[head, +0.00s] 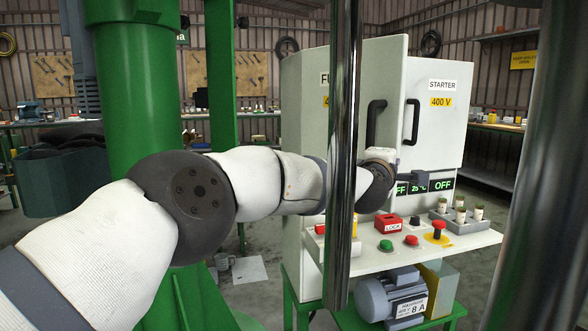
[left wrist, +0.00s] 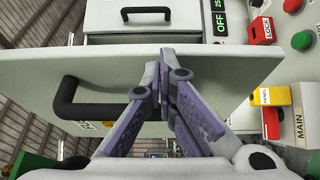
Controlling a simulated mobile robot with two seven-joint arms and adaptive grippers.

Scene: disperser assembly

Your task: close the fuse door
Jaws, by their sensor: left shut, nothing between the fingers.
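The fuse door (head: 388,75), a pale panel with a black handle (head: 376,122), stands partly open on the left of the cabinet. In the left wrist view the door (left wrist: 30,85) fills the middle, its handle (left wrist: 80,100) to the left. A gap shows between its free edge and the cabinet front. My left gripper (head: 424,180) is at the lower part of that edge. Its closed fingers (left wrist: 164,62) are empty and their tips overlap the edge; I cannot tell whether they touch it. My right gripper is not in view.
The starter door (head: 438,110) is right of the fuse door. Below is a shelf with a red lock box (head: 388,223), push buttons (head: 411,240), a red-yellow main switch (head: 439,229) and a fuse rack (head: 460,213). A polished vertical post (head: 343,150) stands in front of the cabinet.

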